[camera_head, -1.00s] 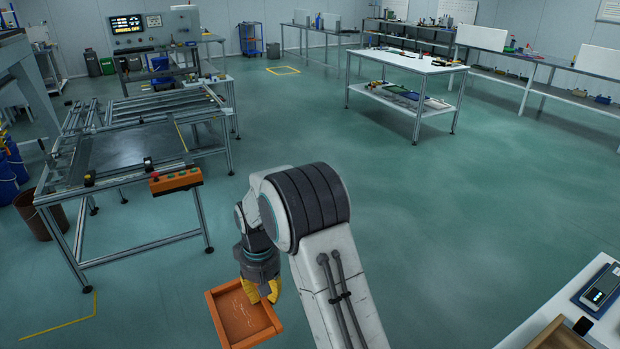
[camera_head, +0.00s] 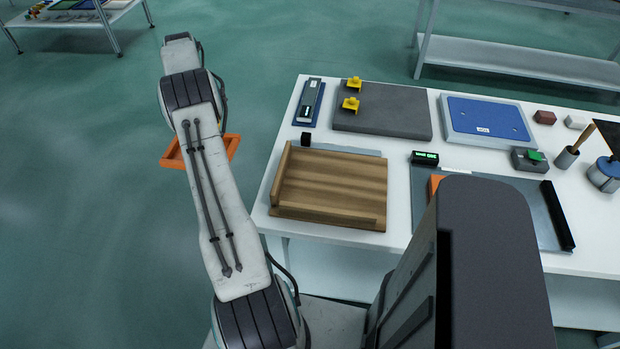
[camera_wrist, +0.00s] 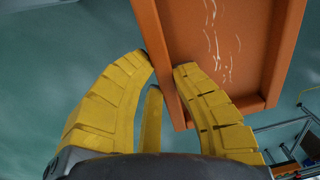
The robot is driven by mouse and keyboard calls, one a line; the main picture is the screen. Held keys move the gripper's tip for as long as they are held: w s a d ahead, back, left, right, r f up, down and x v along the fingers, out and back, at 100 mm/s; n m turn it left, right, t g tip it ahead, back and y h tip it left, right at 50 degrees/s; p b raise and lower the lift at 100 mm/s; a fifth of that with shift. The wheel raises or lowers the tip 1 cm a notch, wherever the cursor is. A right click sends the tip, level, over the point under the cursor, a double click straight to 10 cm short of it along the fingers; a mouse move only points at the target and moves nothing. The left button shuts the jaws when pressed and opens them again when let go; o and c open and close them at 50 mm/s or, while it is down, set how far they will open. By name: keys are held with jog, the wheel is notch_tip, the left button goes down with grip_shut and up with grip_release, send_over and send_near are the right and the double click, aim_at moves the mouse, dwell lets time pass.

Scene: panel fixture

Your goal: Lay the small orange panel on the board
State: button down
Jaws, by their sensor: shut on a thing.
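My gripper (camera_wrist: 167,70) is shut on the rim of an orange panel (camera_wrist: 225,45) in the wrist view. Its yellow fingers sit on both sides of the rim. The panel has a raised edge and pale scribble marks on its face. In the head view the panel (camera_head: 232,146) hangs over the floor left of the table, partly hidden by my arm. My gripper is hidden there. A wooden board (camera_head: 335,180) with raised strips along its left and front edges lies at the table's left end, right of the panel and apart from it.
The white table (camera_head: 400,215) also holds a grey slab (camera_head: 385,112) with yellow clamps, a blue panel (camera_head: 488,116), a dark blue device (camera_head: 309,103) and a small black block (camera_head: 306,139). Another orange piece (camera_head: 434,184) shows partly behind my body. Floor left of the table is clear.

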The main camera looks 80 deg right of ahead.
jog(key=s+d+r, duration=0.1)
jog(key=s+d, duration=0.3)
jog(key=s, duration=0.5)
jog(key=s+d+p, duration=0.1)
jog(key=s+d, duration=0.3)
jog(key=s, duration=0.5)
jog(key=s+d+r, duration=0.1)
jog(key=s+d, duration=0.3)
jog(key=s, duration=0.5)
jog(key=b, duration=0.7)
send_over(333, 173)
jog(key=shift+y, duration=0.3)
notch_tip(333, 173, down, 7)
jog(key=shift+d+f, duration=0.1)
jog(key=shift+f+p, duration=1.1)
jog(key=shift+f, duration=0.9)
jog(key=c, duration=1.2)
grip_release()
jog(key=shift+o, duration=0.2)
